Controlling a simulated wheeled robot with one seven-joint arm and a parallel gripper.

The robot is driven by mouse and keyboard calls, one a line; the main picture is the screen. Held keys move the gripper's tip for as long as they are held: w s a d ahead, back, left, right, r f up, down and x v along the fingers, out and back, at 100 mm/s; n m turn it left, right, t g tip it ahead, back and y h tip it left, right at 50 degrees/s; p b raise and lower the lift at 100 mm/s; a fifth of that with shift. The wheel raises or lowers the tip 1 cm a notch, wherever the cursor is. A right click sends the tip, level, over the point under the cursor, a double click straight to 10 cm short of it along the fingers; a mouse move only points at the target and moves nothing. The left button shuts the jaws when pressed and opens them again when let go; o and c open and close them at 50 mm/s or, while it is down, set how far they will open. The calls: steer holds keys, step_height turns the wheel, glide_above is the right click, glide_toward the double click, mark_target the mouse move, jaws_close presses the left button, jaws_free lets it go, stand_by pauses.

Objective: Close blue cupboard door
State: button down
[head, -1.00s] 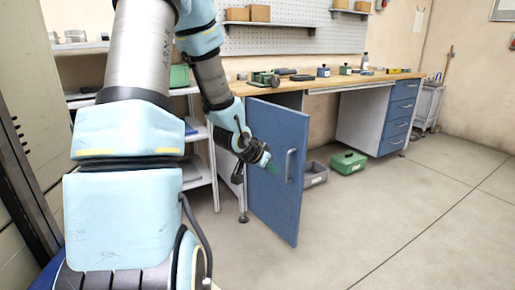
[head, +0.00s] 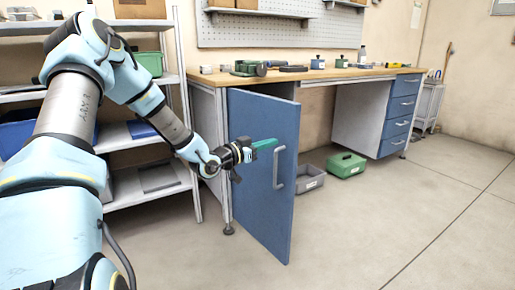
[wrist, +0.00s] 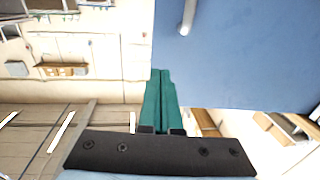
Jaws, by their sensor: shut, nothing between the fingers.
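The blue cupboard door (head: 258,165) hangs open from the left end of the workbench, swung out toward me, with a grey bar handle (head: 279,168) near its free edge. In the wrist view the door (wrist: 240,50) fills the upper right, with part of its handle (wrist: 187,18) at the top. My gripper (head: 272,143) is shut and empty, its green fingers in front of the door's outer face, left of the handle's top. In the wrist view the fingers (wrist: 160,95) are together. I cannot tell whether they touch the door.
The wooden-topped workbench (head: 330,75) carries several tools. A blue drawer unit (head: 401,112) stands at its right end. A green box (head: 346,165) and a grey bin (head: 310,178) sit on the floor below. Shelves (head: 150,200) stand left. Floor at right is clear.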

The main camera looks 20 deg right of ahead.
mark_target(292, 136)
steer(key=x, duration=0.6)
steer(key=shift+d, duration=0.4)
